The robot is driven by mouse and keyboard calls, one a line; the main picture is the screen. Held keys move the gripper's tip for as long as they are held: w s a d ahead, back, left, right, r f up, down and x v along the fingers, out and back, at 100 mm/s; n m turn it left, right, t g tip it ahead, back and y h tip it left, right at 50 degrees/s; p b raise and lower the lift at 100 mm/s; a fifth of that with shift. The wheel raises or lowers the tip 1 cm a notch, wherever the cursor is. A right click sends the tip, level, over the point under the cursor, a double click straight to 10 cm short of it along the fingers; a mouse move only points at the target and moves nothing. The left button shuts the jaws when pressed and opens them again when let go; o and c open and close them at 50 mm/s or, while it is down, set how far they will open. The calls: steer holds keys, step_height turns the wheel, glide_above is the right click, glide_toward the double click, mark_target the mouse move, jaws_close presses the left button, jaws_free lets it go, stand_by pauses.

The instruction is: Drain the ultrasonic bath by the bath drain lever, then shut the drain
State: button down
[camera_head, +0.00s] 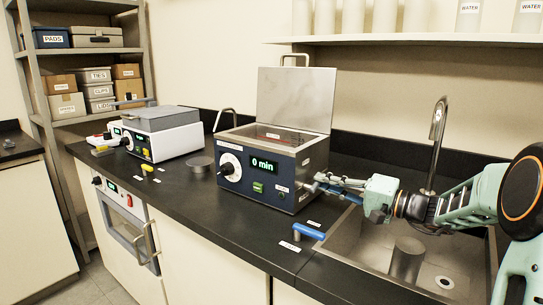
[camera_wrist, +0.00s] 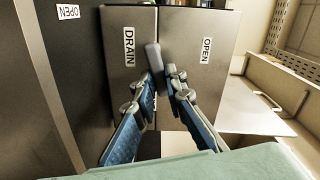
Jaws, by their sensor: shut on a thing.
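The ultrasonic bath (camera_head: 272,158) is a dark blue box with a steel top on the black counter. Its lid (camera_head: 297,98) stands raised, and its display (camera_head: 263,165) reads "0 min". My gripper (camera_head: 322,184) is at the bath's right side, by the sink. In the wrist view, my gripper (camera_wrist: 160,82) is shut on the grey bath drain lever (camera_wrist: 152,56). The lever lies between a DRAIN label (camera_wrist: 129,46) and an OPEN label (camera_wrist: 206,51) on the bath wall. The fingers partly hide the lever, so its exact setting is unclear.
The steel sink (camera_head: 345,250) with a tall tap (camera_head: 437,135) lies right of the bath. A white instrument (camera_head: 165,137) stands left on the counter. A shelf (camera_head: 410,41) runs above.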

steer(key=shift+s+f, duration=0.1)
steer(key=shift+f, duration=0.05)
steer(key=m+p, duration=0.2)
steer(key=p, duration=0.1)
steer(key=shift+f+m, duration=0.1)
steer(key=shift+m, duration=0.2)
steer(key=c, duration=2.3)
jaws_free()
steer(key=shift+f, duration=0.3)
steer(key=shift+c, duration=0.2)
steer(key=o, duration=0.5)
steer(key=shift+b, duration=0.3)
steer(key=shift+c, duration=0.2)
steer(key=shift+r, duration=0.1)
steer(key=shift+d, duration=0.1)
steer(key=shift+c, duration=0.4)
steer(key=v, duration=0.6)
steer(key=shift+s+d+b, duration=0.2)
steer(key=shift+d+b, duration=0.15)
steer(key=shift+b, duration=0.1)
